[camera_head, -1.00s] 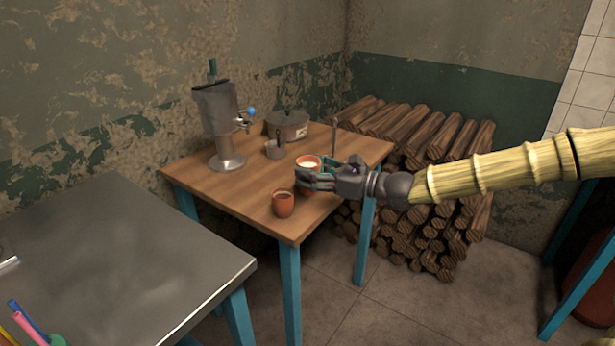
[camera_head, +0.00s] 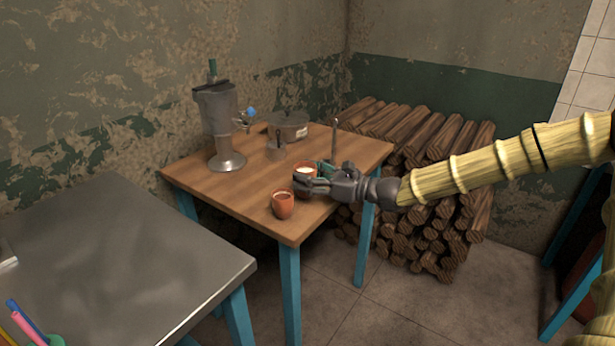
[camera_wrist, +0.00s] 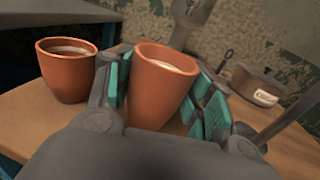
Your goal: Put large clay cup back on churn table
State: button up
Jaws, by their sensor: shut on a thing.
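A clay cup (camera_wrist: 160,88) with white liquid is between the teal pads of my gripper (camera_wrist: 165,90) in the wrist view. In the head view this cup (camera_head: 306,168) is partly hidden by my fingers, and my gripper (camera_head: 314,182) is shut on it at the right part of the wooden churn table (camera_head: 235,195). The cup looks nearly upright, at or just above the tabletop; I cannot tell if it touches. A second clay cup (camera_head: 283,205) stands near the table's front corner and shows left of my gripper in the wrist view (camera_wrist: 68,75).
A metal churn (camera_head: 220,125) stands at the table's left back. Stacked logs (camera_head: 420,140) lie behind the table. A metal table (camera_head: 120,260) is at the front left.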

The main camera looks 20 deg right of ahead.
jog(key=shift+f, duration=0.2)
jog(key=o, duration=1.2)
jog(key=shift+o, duration=0.2)
jog(key=shift+r, duration=0.1)
jog(key=shift+r, duration=0.15)
jog(key=p+v, duration=0.1)
jog(key=v, duration=1.1)
jog(key=shift+p, duration=0.3)
